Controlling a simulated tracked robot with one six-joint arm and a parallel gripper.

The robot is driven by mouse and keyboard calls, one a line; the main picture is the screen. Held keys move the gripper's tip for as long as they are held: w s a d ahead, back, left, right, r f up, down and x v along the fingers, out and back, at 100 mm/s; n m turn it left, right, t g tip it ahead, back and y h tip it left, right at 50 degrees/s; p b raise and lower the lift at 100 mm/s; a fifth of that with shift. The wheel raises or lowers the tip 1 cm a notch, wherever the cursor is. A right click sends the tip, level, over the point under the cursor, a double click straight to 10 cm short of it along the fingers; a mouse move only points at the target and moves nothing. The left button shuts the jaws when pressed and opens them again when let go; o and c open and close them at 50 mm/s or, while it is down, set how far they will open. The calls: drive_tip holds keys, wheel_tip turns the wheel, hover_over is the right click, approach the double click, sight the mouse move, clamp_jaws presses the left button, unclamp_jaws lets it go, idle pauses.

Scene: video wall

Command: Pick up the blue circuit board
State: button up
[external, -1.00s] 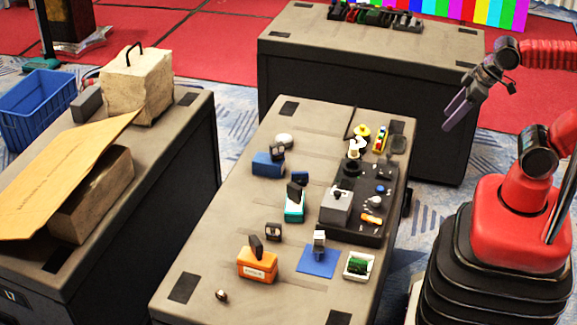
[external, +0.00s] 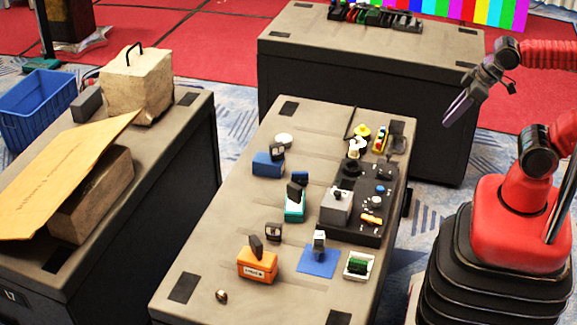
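A flat blue square (external: 314,264) lies near the front right of the middle case table (external: 215,235). A small grey-and-white item (external: 319,241) stands on its back part and hides some of it. I cannot tell whether this square is the blue circuit board. My gripper (external: 449,118) hangs in the air at the upper right, beyond the table's right side and well apart from the square. Its fingers point down and left, with nothing visible between them. They are too small and edge-on to show whether they are open.
A white tray with a green board (external: 358,265) sits right of the square. An orange box (external: 257,266) stands left of it, and a black panel with knobs (external: 368,195) behind. Teal and blue boxes stand farther back. Another case (external: 370,95) stands beyond, near my gripper.

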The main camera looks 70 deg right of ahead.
drive_tip(key=w+a+f+m+y, duration=0.2)
drive_tip(key=w+a+m+y, duration=0.75)
drive_tip(key=w+a, duration=0.65)
drive_tip(key=m+t+h, duration=0.5)
drive_tip(key=m+t, duration=0.2)
drive_tip(key=m, duration=1.5)
hover_over(297, 172)
wheel_tip(297, 172, down, 22)
drive_tip(key=shift+f, duration=0.1)
drive_tip(key=shift+d+f+m, duration=0.1)
drive_tip(key=shift+f+m, duration=0.05)
drive_tip(key=shift+m, duration=0.2)
